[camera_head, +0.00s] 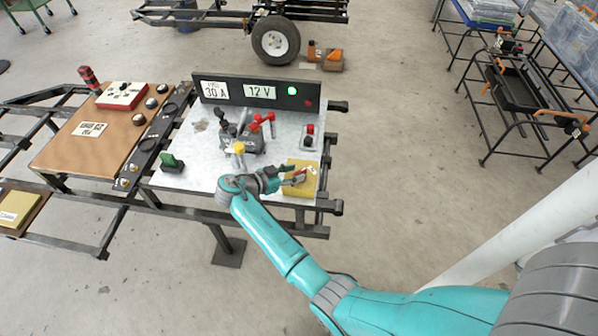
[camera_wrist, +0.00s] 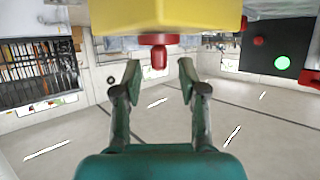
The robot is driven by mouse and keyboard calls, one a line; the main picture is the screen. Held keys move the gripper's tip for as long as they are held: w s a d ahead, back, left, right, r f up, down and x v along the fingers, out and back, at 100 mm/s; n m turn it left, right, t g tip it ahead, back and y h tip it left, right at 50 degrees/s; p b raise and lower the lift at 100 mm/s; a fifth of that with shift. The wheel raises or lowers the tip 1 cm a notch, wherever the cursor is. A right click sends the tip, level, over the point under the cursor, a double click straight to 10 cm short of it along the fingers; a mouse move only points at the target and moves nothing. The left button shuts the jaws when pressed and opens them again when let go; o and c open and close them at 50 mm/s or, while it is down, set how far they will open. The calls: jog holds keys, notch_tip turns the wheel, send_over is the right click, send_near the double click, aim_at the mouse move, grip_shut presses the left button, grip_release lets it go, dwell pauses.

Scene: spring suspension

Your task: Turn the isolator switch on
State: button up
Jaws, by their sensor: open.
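A yellow box (camera_head: 305,186) with a red knob, which looks like the isolator switch, sits at the front right of the light panel (camera_head: 200,165). In the wrist view the yellow box (camera_wrist: 165,15) fills the top middle, and its red knob (camera_wrist: 159,55) points down toward my gripper (camera_wrist: 160,78). My gripper is open and empty. Its two fingertips are on either side of the knob's line, with clear gaps between them and the knob. In the head view my gripper (camera_head: 288,174) is beside the box and hides part of it.
A black strip with a lit green lamp (camera_head: 292,91) and a red lamp stands along the panel's back. Red-handled levers (camera_head: 262,124), a yellow-topped knob (camera_head: 239,148), a green switch (camera_head: 171,162) and a red-topped switch (camera_head: 308,133) are nearby.

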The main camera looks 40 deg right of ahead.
jog(key=v, duration=0.9)
jog(key=shift+s+f, duration=0.1)
jog(key=shift+f, duration=0.05)
